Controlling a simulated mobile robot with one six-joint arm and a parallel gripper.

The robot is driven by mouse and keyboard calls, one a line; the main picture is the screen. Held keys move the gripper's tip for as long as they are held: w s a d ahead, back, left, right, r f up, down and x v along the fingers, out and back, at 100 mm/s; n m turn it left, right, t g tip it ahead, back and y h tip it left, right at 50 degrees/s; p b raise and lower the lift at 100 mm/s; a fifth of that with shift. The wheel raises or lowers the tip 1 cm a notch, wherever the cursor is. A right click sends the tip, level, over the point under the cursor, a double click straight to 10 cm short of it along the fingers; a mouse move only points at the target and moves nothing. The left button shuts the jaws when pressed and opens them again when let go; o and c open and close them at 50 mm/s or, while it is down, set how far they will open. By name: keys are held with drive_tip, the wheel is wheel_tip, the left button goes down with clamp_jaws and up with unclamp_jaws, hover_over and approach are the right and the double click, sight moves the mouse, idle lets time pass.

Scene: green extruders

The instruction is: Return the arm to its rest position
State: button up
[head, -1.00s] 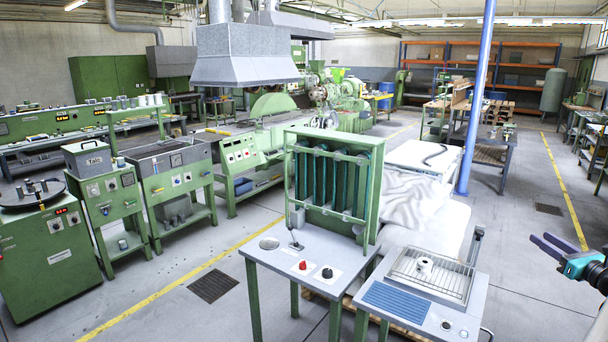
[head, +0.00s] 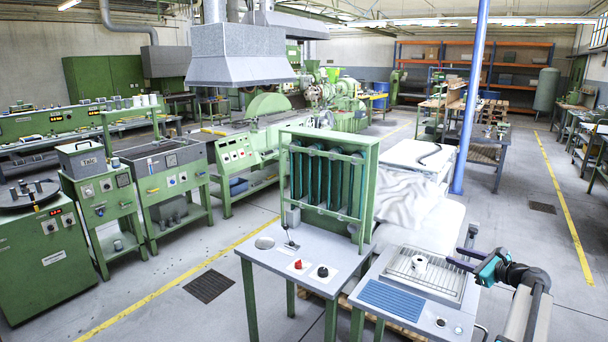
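My gripper (head: 454,257) is at the right in the head view, beside the right edge of the grey bench with the wire rack. Its two purple fingers point left and stand apart, with nothing visible between them. The teal gripper body joins my dark and grey arm, which reaches in from the lower right. A small white roll-like object (head: 420,263) sits on the wire rack (head: 408,272), left of my gripper and apart from it.
The grey bench (head: 400,318) with a blue ribbed panel (head: 390,299) stands below and left of my gripper. A green-framed machine (head: 365,200) stands left of it. A blue post (head: 470,110) rises behind. Open floor (head: 550,255) lies to the right.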

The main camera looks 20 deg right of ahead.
drive_tip(key=w+a+f+n+g+y, duration=0.1)
drive_tip(key=w+a+f+n+g, duration=0.25)
drive_tip(key=a, duration=0.55)
drive_tip(key=w+a+f+n+y, duration=0.2)
drive_tip(key=w+a+f+n, duration=0.15)
drive_tip(key=a+f, duration=0.4)
drive_tip(key=s+a+f+n+g, duration=0.1)
drive_tip(key=a+f+n+g, duration=0.3)
drive_tip(key=a, duration=0.7)
drive_tip(key=s+a+f+n+g, duration=0.1)
drive_tip(key=a+f+n, duration=0.45)
drive_tip(key=a, duration=0.45)
drive_tip(key=s+a+f+n+g, duration=0.1)
drive_tip(key=a+f+n+g, duration=0.3)
drive_tip(key=a, duration=0.7)
drive_tip(key=s+a+f+n+g+h, duration=0.1)
drive_tip(key=s+a+f+n+h, duration=0.15)
drive_tip(key=s+a+n, duration=0.35)
drive_tip(key=s+a+f+n+g+h, duration=0.1)
drive_tip(key=s+a+f+n+h, duration=0.1)
drive_tip(key=s+a+f+n, duration=0.35)
drive_tip(key=s+a+f+g+b, duration=0.2)
drive_tip(key=s+f+g+b, duration=0.4)
drive_tip(key=s+f, duration=1.8)
wheel_tip(320, 180, down, 3)
drive_tip(key=b, duration=0.4)
drive_tip(key=shift+s+m, duration=0.2)
drive_tip(key=shift+m, duration=0.2)
drive_tip(key=shift+d+r, duration=0.1)
drive_tip(key=shift+d, duration=0.05)
